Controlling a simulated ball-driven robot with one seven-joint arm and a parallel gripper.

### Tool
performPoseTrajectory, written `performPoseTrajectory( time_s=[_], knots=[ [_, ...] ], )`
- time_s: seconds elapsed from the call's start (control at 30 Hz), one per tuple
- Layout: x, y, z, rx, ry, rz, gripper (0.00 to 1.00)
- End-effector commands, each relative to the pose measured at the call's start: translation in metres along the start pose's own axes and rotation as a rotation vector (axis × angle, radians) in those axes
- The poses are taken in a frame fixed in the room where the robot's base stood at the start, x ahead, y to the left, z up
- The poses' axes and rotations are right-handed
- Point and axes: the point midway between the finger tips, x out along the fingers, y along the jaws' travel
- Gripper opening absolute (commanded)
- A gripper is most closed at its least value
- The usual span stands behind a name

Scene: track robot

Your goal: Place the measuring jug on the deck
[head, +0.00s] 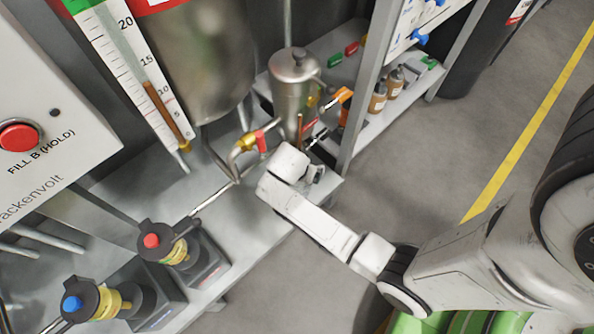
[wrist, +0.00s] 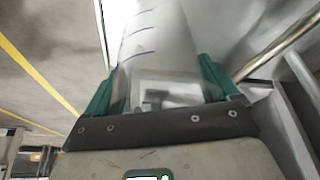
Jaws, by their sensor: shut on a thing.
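In the wrist view my gripper (wrist: 156,88) has its green fingers on both sides of the measuring jug (wrist: 155,42), a pale grey cylinder with blue graduation lines, and is shut on it. The jug's far end runs out of the picture. In the head view my gripper (head: 316,160) is at the right end of the grey metal deck (head: 250,215), close to a steel lidded vessel (head: 292,95). The wrist hides part of this spot, and I cannot make out the jug clearly there. I cannot tell whether the jug touches the deck.
A brass valve (head: 246,143) with a pipe stands left of my gripper. A large steel tank (head: 200,55) and a level gauge (head: 140,75) are behind. Two capped fittings (head: 165,243) are at the lower left. A shelf (head: 385,115) with brown bottles is right of the vessel.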

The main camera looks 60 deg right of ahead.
Motion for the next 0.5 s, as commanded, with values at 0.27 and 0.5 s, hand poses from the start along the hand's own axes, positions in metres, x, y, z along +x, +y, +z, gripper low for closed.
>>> performPoseTrajectory(
  time_s=[0.27,0.5],
  knots=[
    [0.016,-0.019,-0.002,-0.001,0.0,0.0,0.45],
    [0.015,-0.019,-0.002,0.0,0.001,-0.001,0.45]
  ],
)
